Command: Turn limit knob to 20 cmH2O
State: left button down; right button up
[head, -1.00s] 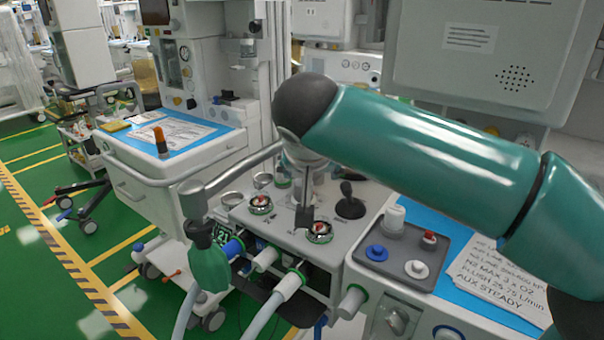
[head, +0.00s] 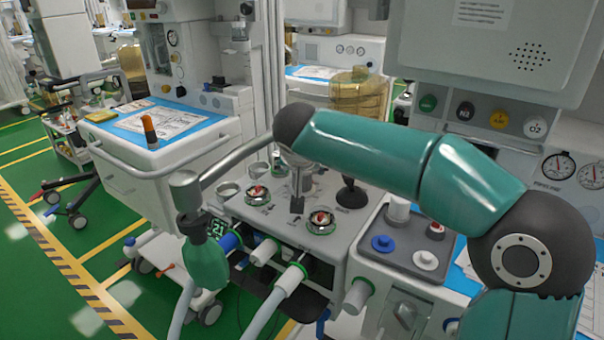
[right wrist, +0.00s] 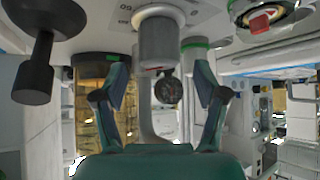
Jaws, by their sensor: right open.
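The grey control panel (head: 268,213) carries two red-centred round gauges or dials, one at left (head: 257,194) and one at right (head: 320,221), and a black mushroom-shaped piece (head: 350,194). My right gripper (head: 297,204) is over the panel between the dials; its arm partly hides the panel. In the right wrist view, its teal fingers (right wrist: 158,82) are open. A grey cylindrical knob (right wrist: 160,42) stands beyond and between them, with scale numbers beside its base; I take it as the limit knob. Contact is not visible. The pointer setting cannot be read. My left gripper is not in view.
The black mushroom-shaped piece (right wrist: 35,75) and a red-centred dial (right wrist: 264,20) flank the knob. Hoses run below. A side tray with blue and white buttons (head: 425,260) is at right.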

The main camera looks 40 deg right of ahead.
jog(key=shift+x, duration=1.8)
jog(key=c, duration=1.2)
jog(key=shift+o, duration=0.2)
